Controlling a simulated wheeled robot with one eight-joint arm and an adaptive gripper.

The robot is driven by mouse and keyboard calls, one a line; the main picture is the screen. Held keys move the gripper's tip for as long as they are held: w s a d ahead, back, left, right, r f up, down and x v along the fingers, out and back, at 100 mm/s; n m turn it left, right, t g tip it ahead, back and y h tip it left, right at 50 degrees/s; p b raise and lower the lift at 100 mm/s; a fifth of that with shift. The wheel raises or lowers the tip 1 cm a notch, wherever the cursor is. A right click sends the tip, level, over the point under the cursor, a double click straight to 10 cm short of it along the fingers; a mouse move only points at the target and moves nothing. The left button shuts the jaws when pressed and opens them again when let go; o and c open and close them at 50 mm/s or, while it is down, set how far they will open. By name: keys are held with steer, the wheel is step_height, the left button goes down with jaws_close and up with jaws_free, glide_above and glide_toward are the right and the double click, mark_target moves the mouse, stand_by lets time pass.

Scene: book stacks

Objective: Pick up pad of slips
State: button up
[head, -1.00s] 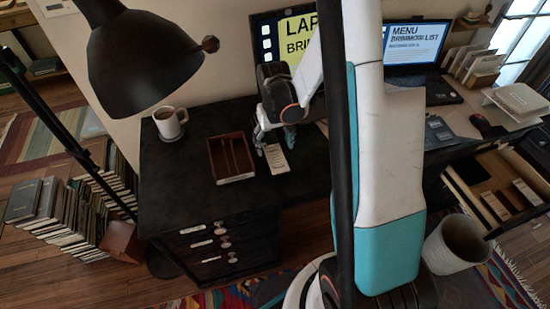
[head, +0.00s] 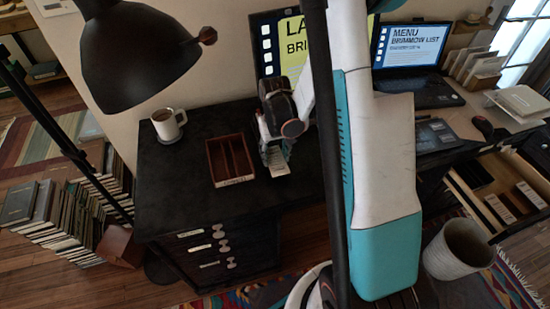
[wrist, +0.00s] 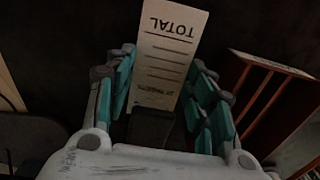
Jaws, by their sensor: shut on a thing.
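The pad of slips (wrist: 172,50) is pale, with "TOTAL" and ruled lines printed on it. In the wrist view it sits between the teal-padded fingers of my gripper (wrist: 160,95), which is shut on it. In the head view my gripper (head: 272,148) is over the dark desk top, just right of the wooden tray, and the pad (head: 278,169) shows small below the fingers. I cannot tell whether the pad is clear of the desk surface.
A wooden divided tray (head: 211,165) lies left of my gripper; its edge also shows in the wrist view (wrist: 272,65). A mug (head: 168,124) stands at the desk's back left. A black lamp (head: 135,60) hangs over the left side. Screens stand behind.

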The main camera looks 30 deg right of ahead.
steer(key=shift+r, duration=0.1)
steer(key=shift+r+p, duration=0.4)
steer(key=shift+r, duration=0.15)
steer(key=shift+s+r, duration=0.2)
steer(key=shift+r, duration=0.05)
steer(key=s+a+b, duration=0.1)
steer(key=s+a, duration=0.2)
steer(key=s, duration=0.8)
steer(key=s+a+b, duration=0.2)
steer(key=s+a, duration=0.1)
steer(key=s, duration=0.8)
steer(key=shift+s+a, duration=0.35)
step_height(320, 180, up, 6)
steer(key=p, duration=0.5)
steer(key=shift+f, duration=0.1)
